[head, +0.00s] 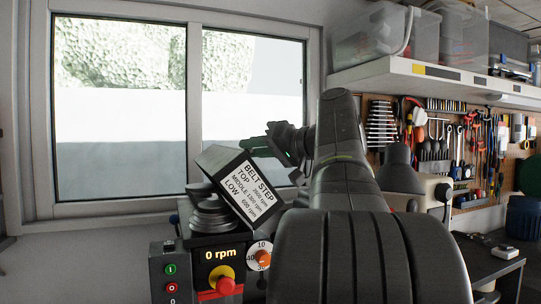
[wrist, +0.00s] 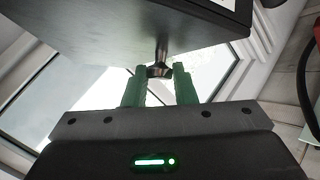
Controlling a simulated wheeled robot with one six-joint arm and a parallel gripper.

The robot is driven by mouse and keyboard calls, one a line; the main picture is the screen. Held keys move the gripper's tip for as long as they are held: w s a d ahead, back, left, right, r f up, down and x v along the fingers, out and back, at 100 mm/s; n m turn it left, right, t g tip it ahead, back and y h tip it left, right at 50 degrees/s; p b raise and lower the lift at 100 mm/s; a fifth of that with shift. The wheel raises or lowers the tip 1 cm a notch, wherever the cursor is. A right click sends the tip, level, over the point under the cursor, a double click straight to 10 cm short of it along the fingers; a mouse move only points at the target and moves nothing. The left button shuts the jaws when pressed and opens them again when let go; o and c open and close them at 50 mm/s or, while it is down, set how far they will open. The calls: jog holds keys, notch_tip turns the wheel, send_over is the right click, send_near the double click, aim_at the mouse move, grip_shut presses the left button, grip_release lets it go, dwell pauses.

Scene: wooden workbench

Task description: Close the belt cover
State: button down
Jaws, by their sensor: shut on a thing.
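The belt cover (head: 236,185) is a dark box with a white "BELT STEP" speed label. In the head view it is tilted up, standing open over a dark stepped pulley (head: 210,214). In the wrist view the cover (wrist: 120,35) fills the upper part, with a small dark knob (wrist: 158,69) sticking out from it. My gripper's green fingers (wrist: 159,84) stand on both sides of the knob and are shut on it. In the head view my gripper (head: 262,144) is at the cover's raised upper side; its fingertips are hard to make out there.
Below the cover are a "0 rpm" display (head: 221,253), a red stop button (head: 225,286), an orange dial (head: 260,257) and a switch box (head: 170,271). A window (head: 190,100) is behind. A shelf (head: 440,75) and tool board are at right. My arm hides part of the machine.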

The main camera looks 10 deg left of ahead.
aim_at(224, 158)
jog(key=s+a+n+h, duration=0.1)
jog(key=a, duration=0.1)
jog(key=s+a+n+h, duration=0.1)
jog(key=a, duration=0.1)
jog(key=s+a+n, duration=0.1)
jog(key=s, duration=0.1)
jog(key=shift+a+f+h, duration=0.2)
jog(key=shift+a+h, duration=0.2)
jog(key=s+a+h, duration=0.1)
jog(key=s+a+f+n, duration=0.1)
jog(key=s+a+f+n+h, duration=0.1)
jog(key=a, duration=0.1)
jog(key=shift+a+f+t+h, duration=0.1)
jog(key=shift+f+t+h, duration=0.2)
jog(key=shift+t, duration=0.1)
jog(key=shift+s+a+f+n+t+h, duration=0.15)
jog(key=shift+s+a+f+n+h, duration=0.2)
jog(key=shift+a+f, duration=0.2)
jog(key=shift+s+a+f+n+t+h, duration=0.15)
jog(key=shift+s+a+f+n+h, duration=0.05)
jog(key=shift+a+f+n+h, duration=0.25)
jog(key=shift+f, duration=0.25)
jog(key=c, duration=1.2)
grip_release()
jog(key=shift+r, duration=0.1)
jog(key=shift+r, duration=0.1)
